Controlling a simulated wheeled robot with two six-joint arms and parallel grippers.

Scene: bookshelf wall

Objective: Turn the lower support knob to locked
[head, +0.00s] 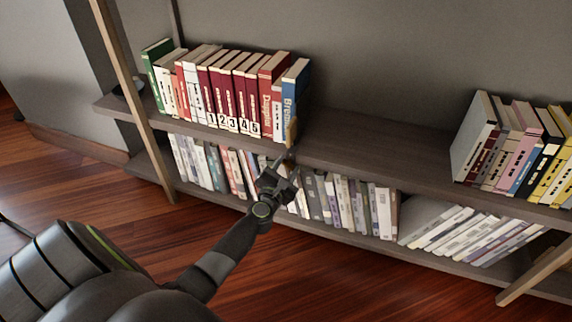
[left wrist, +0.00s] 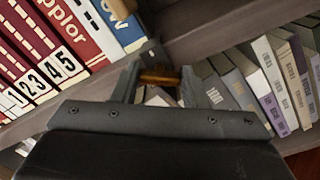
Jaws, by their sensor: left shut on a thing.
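The lower support knob (left wrist: 160,76) is a small amber piece at the front edge of the shelf in the left wrist view. My left gripper (head: 283,172) reaches that edge from below, near the end of the upper book row. In the left wrist view its two fingers (left wrist: 165,88) stand on either side of the knob and are shut on it. In the head view the gripper hides the knob, and I cannot tell its turn angle. A tan wooden support piece (head: 291,131) stands above it, beside the blue book. My right gripper is in neither view.
Red numbered books and a blue book (head: 290,98) stand left of the support on the upper shelf (head: 375,158). The shelf right of them is bare up to another book group (head: 520,150). Several books (head: 345,205) fill the lower shelf behind my gripper.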

